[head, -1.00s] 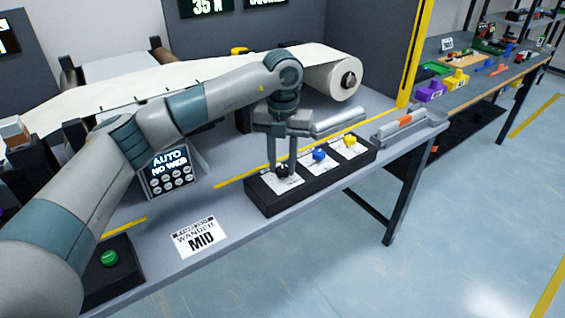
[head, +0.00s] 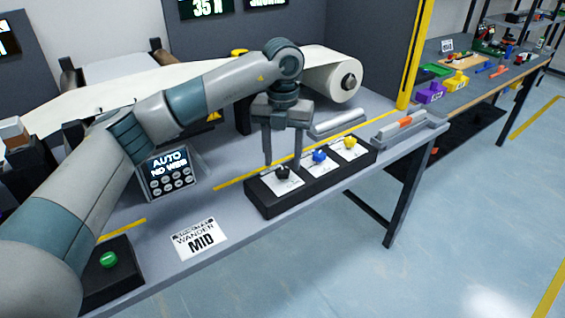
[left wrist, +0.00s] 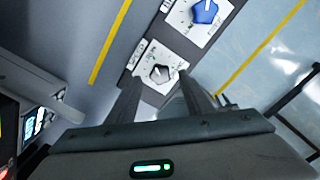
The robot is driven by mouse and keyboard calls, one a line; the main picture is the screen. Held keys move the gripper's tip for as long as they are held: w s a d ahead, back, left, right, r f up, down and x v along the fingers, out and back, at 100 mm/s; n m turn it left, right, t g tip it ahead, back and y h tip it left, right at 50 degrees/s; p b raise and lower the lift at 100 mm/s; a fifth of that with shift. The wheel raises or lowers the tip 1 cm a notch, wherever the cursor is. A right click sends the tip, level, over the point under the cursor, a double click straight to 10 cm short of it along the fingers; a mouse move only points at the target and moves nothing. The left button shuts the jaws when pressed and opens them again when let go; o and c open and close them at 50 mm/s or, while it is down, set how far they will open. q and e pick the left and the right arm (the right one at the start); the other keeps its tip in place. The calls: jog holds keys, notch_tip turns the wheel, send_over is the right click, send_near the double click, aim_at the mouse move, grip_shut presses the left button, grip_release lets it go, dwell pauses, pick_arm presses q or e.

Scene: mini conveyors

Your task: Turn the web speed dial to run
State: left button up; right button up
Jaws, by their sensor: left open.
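A black dial (head: 283,172) sits on a white label plate at the left end of a black control box (head: 318,184). A blue dial (head: 319,157) is in the middle and a yellow dial (head: 350,142) at the right. The plate lettering is too small to read, so I cannot tell which dial is web speed. My left gripper (head: 282,165) is open and empty, pointing down with its fingers either side of the black dial and apart from it. In the left wrist view the black dial (left wrist: 160,74) shows between and beyond the fingertips, with the blue dial (left wrist: 205,12) above. My right gripper is out of view.
A screen panel (head: 170,170) reads "AUTO NO WEB". A card (head: 198,239) reads "WANDER MID". A green button (head: 108,259) is at the front left. A white web roll (head: 335,75) stands behind, and a grey tray with an orange part (head: 407,123) lies right of the box.

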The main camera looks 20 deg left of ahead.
aim_at(282, 170)
pick_arm(q)
notch_tip(282, 170, up, 15)
jog(key=shift+b, duration=0.35)
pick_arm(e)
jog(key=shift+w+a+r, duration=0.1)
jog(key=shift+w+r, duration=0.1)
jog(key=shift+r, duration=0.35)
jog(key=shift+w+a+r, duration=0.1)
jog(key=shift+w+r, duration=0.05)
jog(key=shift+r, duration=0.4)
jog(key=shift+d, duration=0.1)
